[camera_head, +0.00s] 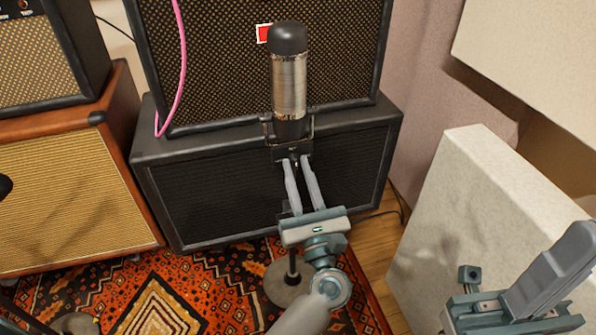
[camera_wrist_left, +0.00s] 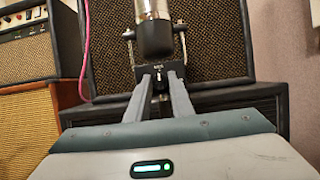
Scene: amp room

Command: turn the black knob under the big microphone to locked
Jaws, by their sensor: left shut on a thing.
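The big microphone (camera_head: 289,85) stands upright with a black top and a silver mesh body, in front of an amp. It shows in part in the left wrist view (camera_wrist_left: 155,38). A dark bracket (camera_head: 291,151) holds it from below. The black knob (camera_wrist_left: 160,84) is small and sits under the microphone between my left fingertips; its marking is too small to read. My left gripper (camera_head: 297,161) is shut on the knob, with the fingers reaching up from below. My right gripper (camera_head: 568,255) is at the lower right, away from the microphone; its jaw gap does not show.
A black amp cabinet (camera_head: 225,185) stands close behind the microphone stand, with another amp (camera_head: 205,60) on top. A tan amp (camera_head: 70,205) is at left. A pale panel (camera_head: 470,210) stands at right. The stand's round base (camera_head: 282,290) rests on a patterned rug (camera_head: 150,300).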

